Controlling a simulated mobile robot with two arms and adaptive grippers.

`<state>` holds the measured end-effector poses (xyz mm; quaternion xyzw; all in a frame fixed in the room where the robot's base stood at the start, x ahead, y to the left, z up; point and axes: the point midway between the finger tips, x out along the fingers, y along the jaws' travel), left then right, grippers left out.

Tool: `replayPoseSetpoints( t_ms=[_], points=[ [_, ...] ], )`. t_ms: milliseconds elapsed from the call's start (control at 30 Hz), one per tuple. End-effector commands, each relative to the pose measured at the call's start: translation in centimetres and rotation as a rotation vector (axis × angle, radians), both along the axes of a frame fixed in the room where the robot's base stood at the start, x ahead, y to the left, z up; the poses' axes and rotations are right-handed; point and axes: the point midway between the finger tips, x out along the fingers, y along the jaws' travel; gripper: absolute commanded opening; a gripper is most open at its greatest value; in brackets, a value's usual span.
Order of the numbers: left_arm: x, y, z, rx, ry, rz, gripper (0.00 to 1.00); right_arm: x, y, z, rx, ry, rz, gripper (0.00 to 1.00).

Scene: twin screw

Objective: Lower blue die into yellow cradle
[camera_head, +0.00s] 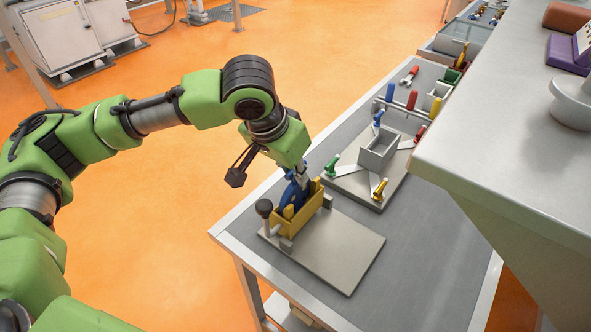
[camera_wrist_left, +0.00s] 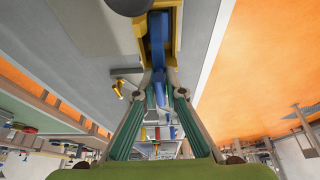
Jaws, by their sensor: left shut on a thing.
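The blue die (camera_head: 290,196) is in my left gripper (camera_head: 299,174), which is shut on its upper part. It also shows in the left wrist view (camera_wrist_left: 158,45), running away from the fingers (camera_wrist_left: 160,94) between yellow walls. The yellow cradle (camera_head: 301,220) stands on a flat beige plate near the table's left edge; part of it shows in the left wrist view (camera_wrist_left: 178,28). The die's lower part is hidden behind the cradle's front wall, so I cannot tell whether it rests on the bottom. My right gripper is not in view.
A dark-knobbed lever (camera_head: 264,208) stands at the cradle's left end. Behind is a second plate with a grey open box (camera_head: 378,152) and several coloured handles. A grey raised counter (camera_head: 500,130) overhangs the right side. The beige plate (camera_head: 340,250) is bare in front of the cradle.

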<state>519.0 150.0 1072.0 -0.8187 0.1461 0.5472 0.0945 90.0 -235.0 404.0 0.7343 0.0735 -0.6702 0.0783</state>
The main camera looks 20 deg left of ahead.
Motion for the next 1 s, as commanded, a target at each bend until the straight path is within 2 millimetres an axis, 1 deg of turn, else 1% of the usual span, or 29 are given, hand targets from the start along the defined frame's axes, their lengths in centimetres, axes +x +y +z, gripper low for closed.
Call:
replayPoseSetpoints(
  t_ms=[100,133,200,500,633,767,1000],
  points=[
    [0.1,0.0,0.0,-0.001,-0.004,0.000,0.00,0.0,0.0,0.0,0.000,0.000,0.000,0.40],
    [0.1,0.0,0.0,-0.001,-0.004,0.000,0.16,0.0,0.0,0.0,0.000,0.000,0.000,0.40],
    [0.1,0.0,0.0,-0.001,-0.004,0.000,0.30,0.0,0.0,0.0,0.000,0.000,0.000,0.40],
    [-0.1,0.0,-0.3,0.001,0.003,0.000,0.30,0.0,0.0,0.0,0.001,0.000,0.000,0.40],
    [-0.2,0.1,0.4,0.001,0.000,0.000,0.30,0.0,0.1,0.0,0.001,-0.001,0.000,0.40],
    [-0.9,0.4,2.3,0.000,-0.003,0.000,0.30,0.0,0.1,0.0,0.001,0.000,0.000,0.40],
    [-2.7,1.1,7.2,-0.001,-0.006,-0.001,0.30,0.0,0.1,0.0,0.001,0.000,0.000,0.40]
  ],
)
